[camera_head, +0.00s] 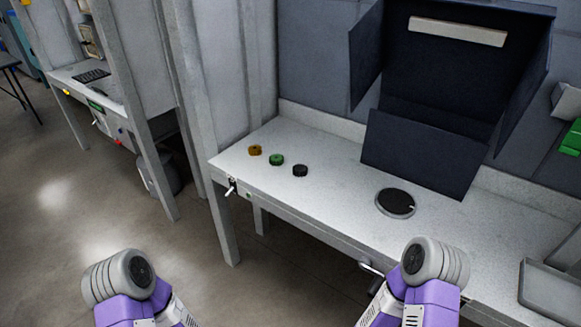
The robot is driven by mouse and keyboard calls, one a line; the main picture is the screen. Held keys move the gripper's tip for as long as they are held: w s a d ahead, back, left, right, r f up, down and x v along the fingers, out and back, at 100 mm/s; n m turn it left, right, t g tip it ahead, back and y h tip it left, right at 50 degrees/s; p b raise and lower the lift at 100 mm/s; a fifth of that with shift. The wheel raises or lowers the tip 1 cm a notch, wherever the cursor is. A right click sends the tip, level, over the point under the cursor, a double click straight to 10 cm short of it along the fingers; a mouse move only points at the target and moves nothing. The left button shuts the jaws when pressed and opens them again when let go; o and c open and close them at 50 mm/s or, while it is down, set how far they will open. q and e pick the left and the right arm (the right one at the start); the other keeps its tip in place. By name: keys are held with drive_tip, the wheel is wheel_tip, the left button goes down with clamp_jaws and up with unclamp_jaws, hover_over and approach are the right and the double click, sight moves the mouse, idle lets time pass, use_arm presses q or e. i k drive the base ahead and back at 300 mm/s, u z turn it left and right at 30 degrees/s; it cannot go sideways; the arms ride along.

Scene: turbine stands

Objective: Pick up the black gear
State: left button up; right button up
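The black gear (300,170) lies on the grey worktable (335,195), left of the middle of its top. It is the rightmost of three small gears in a row. The green gear (277,159) is just to its left and the orange-brown gear (255,150) is further left. The gears are apart from one another. Neither gripper's fingers can be seen.
A dark round disc (395,203) is set in the table right of the gears. A dark open-fronted box (425,150) stands behind it. A grey tray (550,290) is at the lower right. A grey post (205,130) rises at the table's left. The tabletop around the gears is clear.

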sight(299, 169)
drive_tip(key=u, duration=0.4)
drive_tip(key=i, duration=1.2)
drive_tip(key=z, duration=0.55)
